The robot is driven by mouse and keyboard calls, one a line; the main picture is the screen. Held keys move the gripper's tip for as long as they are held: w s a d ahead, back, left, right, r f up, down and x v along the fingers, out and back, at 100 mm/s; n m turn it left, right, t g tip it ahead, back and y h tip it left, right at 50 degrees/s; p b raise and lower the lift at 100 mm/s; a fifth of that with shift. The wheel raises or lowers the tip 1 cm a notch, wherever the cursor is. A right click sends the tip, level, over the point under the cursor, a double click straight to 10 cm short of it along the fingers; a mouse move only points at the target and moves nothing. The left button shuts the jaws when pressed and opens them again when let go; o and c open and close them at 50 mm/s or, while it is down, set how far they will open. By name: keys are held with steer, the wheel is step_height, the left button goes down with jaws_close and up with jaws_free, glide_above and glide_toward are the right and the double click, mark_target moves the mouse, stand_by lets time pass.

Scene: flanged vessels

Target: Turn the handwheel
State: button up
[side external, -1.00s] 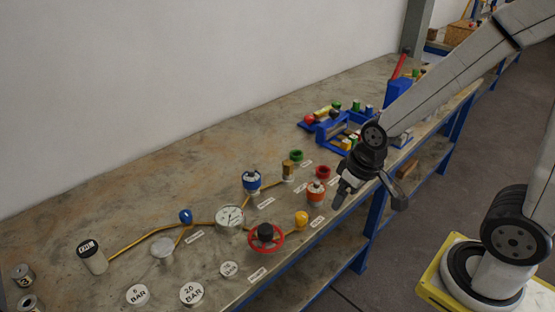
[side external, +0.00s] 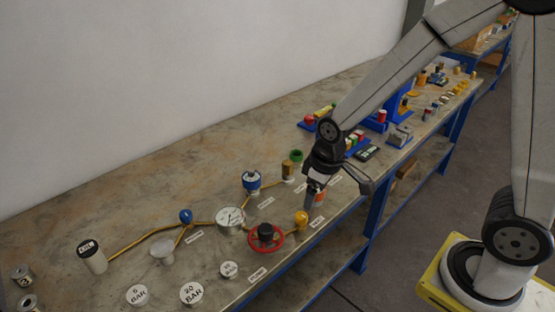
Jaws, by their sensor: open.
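The handwheel is a red ring (side external: 281,240) around a black hub, near the bench's front edge in the side external view. My gripper (side external: 309,204) is above the bench, to the upper right of the handwheel and apart from it. It points downward and is empty. It partly hides an orange-and-white fitting (side external: 320,196) behind it. The fingertips are small and dark, so their gap is hard to make out.
A yellow knob (side external: 301,218) stands between my gripper and the handwheel. A round gauge (side external: 230,219) and a blue-topped valve (side external: 251,180) are to the left.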

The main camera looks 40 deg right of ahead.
mark_target(265, 228)
steer(key=w+a+f+n, duration=0.1)
steer(key=w+a+f, duration=0.1)
steer(key=w, duration=0.1)
steer(key=w+a+f+n+g, duration=0.1)
steer(key=w+a+f+n, duration=0.3)
steer(key=w, duration=0.1)
steer(key=shift+w+a+f+g, duration=0.2)
steer(key=shift+w+a+g, duration=0.1)
steer(key=shift+a, duration=0.05)
steer(key=shift+w+a+f+n, duration=0.3)
steer(key=shift+a+f+n, duration=0.1)
steer(key=shift+n, duration=0.1)
steer(key=shift+f, duration=0.1)
steer(key=shift+f, duration=3.75)
steer(key=c, duration=1.3)
